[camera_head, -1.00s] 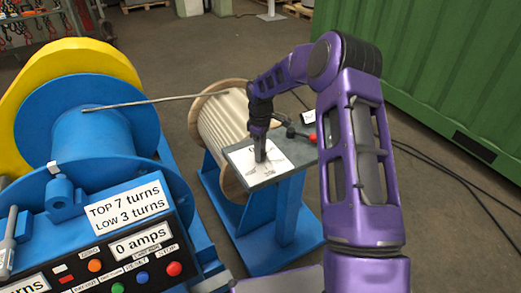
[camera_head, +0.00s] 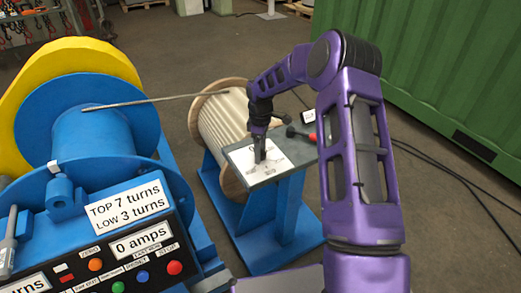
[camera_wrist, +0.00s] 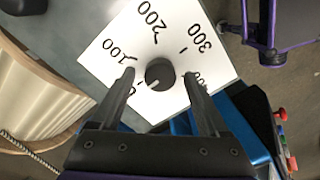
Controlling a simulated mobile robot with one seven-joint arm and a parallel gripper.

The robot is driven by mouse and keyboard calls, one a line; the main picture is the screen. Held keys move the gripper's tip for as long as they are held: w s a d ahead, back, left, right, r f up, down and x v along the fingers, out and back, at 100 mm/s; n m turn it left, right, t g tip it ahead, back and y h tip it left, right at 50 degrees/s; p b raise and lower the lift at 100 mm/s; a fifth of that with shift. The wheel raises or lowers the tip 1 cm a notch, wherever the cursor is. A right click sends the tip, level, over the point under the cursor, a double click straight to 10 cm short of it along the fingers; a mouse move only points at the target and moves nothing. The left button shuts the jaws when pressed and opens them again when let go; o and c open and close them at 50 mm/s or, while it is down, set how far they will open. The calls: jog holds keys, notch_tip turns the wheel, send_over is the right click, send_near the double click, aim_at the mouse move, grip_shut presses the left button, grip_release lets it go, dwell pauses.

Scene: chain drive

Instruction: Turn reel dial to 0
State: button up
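The reel dial is a dark round knob (camera_wrist: 159,74) on a white scale plate (camera_wrist: 110,42) marked 0, 100, 200, 300 and a partly hidden 400. A light pointer mark on the knob points to the lower left in the wrist view, roughly toward the 0 side. My gripper (camera_wrist: 159,76) is open, one finger on each side of the knob, with visible gaps. The left finger partly covers the 0. In the head view my gripper (camera_head: 260,152) is over the plate and hides the knob.
The plate lies on a grey panel (camera_head: 300,160) on a blue stand (camera_head: 285,205). A ribbed reel (camera_head: 222,125) stands behind it. A lever with a black knob (camera_head: 290,132) is near the gripper. A green container (camera_head: 440,70) stands right.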

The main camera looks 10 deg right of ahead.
notch_tip(320, 180, up, 18)
jog(key=shift+f, duration=0.25)
dwell(0.4)
jog(key=shift+a, duration=0.1)
